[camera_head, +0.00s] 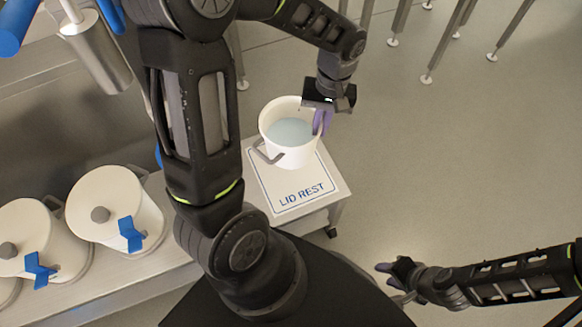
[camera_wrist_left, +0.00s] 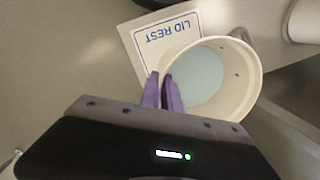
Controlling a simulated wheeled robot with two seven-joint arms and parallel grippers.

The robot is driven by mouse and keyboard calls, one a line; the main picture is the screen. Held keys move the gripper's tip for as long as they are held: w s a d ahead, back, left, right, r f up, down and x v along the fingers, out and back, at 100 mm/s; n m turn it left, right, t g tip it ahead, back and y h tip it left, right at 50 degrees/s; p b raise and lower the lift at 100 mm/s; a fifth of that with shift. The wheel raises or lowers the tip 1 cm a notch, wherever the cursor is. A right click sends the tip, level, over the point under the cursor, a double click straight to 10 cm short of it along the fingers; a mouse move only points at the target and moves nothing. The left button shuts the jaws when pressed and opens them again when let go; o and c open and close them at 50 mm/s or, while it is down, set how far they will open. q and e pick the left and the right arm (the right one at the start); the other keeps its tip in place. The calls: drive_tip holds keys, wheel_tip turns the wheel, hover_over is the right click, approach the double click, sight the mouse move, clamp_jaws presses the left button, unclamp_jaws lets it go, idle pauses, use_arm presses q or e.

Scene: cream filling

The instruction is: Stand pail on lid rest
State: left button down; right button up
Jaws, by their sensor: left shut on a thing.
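The white pail (camera_head: 291,155) holds a pale blue content and has a grey handle at its lower left. In the head view it appears upright over the back part of the lid rest (camera_head: 290,205). I cannot tell whether its base touches the surface. My left gripper (camera_head: 322,121) is shut on the pail's right rim with its purple fingers. In the left wrist view the fingers (camera_wrist_left: 163,92) pinch the rim of the pail (camera_wrist_left: 252,75), beside the printed lid rest (camera_wrist_left: 128,40). My right gripper (camera_head: 392,275) is away at the lower right; its finger opening is unclear.
Several lidded white pots (camera_head: 113,207) with blue clips stand on the steel counter (camera_head: 170,262) at the left. A metal cylinder (camera_head: 97,58) hangs at the upper left. Metal table legs (camera_head: 448,40) stand at the back right. The floor (camera_head: 450,150) right of the lid rest is clear.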

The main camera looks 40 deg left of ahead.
use_arm(q)
wheel_tip(320, 180, down, 6)
drive_tip(key=b, duration=0.1)
drive_tip(key=shift+b, duration=0.3)
drive_tip(key=shift+f, duration=0.2)
drive_tip(key=shift+f+b, duration=0.5)
drive_tip(key=shift+f, duration=1.3)
drive_tip(key=shift+f, duration=0.2)
drive_tip(key=c, duration=1.6)
unclamp_jaws()
drive_tip(key=shift+r, duration=0.15)
